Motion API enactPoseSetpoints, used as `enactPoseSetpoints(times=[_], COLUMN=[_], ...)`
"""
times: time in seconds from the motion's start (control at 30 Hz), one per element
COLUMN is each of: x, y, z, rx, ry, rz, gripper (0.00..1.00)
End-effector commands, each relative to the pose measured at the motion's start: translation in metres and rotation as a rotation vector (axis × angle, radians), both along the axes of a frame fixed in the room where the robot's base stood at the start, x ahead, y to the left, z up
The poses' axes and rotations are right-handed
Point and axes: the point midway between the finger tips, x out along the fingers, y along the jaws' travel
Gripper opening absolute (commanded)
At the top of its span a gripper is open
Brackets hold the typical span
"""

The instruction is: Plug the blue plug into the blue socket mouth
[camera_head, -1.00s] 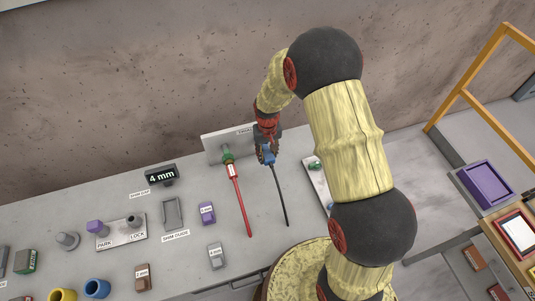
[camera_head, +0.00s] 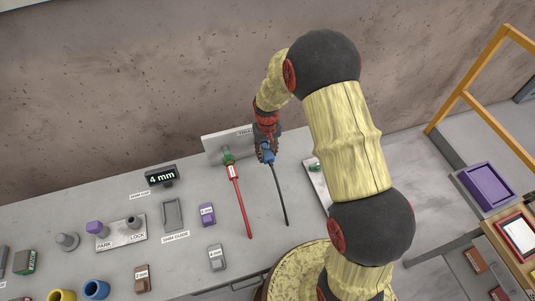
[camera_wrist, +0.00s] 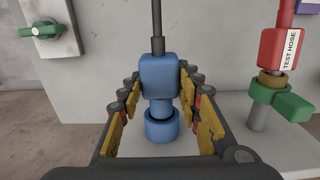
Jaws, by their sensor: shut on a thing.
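My gripper (camera_wrist: 160,112) is shut on the blue plug (camera_wrist: 160,76); one yellow-padded finger lies on each side of it. A dark cable runs from the plug, up in the wrist view and toward the front of the slab in the head view. The blue socket mouth (camera_wrist: 162,128) shows as a blue ring just below the plug's narrower nose, nearly in line with it. I cannot tell whether the nose is inside the ring or only in front of it. In the head view the plug (camera_head: 266,155) is at the upright panel, and my gripper hides the socket.
A red test hose (camera_wrist: 278,45) with a green collar (camera_wrist: 270,92) stands close beside, at right in the wrist view. Shim blocks, a guide and other fixtures cover the slab's left part.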

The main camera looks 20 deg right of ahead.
Motion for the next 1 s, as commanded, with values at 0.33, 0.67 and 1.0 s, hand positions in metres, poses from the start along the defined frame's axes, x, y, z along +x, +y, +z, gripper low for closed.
enactPoseSetpoints(times=[0.33, 0.67, 1.0], x=[0.008, 0.016, 0.024], y=[0.0, 0.0, 0.0], z=[0.0, 0.0, 0.0], rx=[0.0, 0.0, 0.0], ry=[-0.001, 0.0, -0.001], rz=[0.0, 0.0, 0.0], gripper=[0.06, 0.06, 0.06])
